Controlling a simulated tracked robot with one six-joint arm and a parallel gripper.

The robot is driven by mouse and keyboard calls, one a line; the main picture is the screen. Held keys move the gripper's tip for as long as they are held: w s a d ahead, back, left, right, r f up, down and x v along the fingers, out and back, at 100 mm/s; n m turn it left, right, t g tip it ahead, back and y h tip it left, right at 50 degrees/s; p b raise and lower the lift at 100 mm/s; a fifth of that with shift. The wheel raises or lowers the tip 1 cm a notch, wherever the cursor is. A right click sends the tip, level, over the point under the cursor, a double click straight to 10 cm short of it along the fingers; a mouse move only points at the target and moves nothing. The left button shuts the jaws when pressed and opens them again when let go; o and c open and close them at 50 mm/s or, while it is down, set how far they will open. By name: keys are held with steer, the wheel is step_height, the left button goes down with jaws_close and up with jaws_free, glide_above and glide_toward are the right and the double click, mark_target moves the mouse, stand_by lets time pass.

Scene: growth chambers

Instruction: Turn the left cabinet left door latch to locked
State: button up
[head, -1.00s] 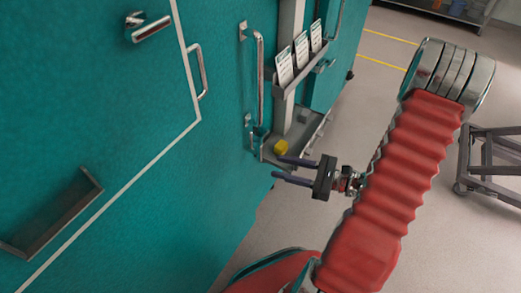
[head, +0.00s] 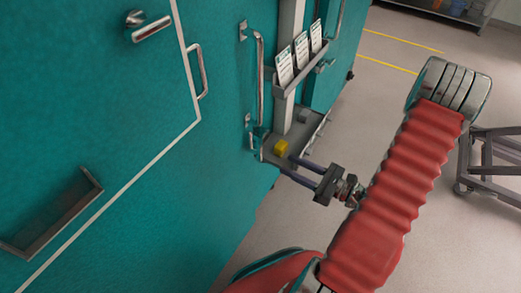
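The teal cabinet (head: 130,110) fills the left of the head view. A short metal latch handle (head: 151,29) sits at its upper left, slightly tilted, beside a round knob. A second small metal latch (head: 251,138) sits near the lower end of a long vertical handle (head: 260,80). I cannot tell which latch the task names, nor whether either is locked. My gripper (head: 286,165) is open and empty, its two dark fingers pointing left. In the picture it is right of and below the second latch, close to a small shelf; its depth is unclear.
The grey shelf (head: 310,128) holds a yellow block (head: 281,147). White label cards (head: 301,48) stand in a rack above it. A metal cart (head: 490,165) stands on the right. The floor (head: 385,95) between is clear.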

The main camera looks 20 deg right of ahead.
mark_target(260, 150)
steer(key=shift+x, duration=6.4)
steer(key=shift+c, duration=0.5)
steer(key=c, duration=0.7)
steer(key=shift+d, duration=0.1)
jaws_close()
steer(key=shift+d, duration=0.2)
steer(key=shift+a, duration=0.1)
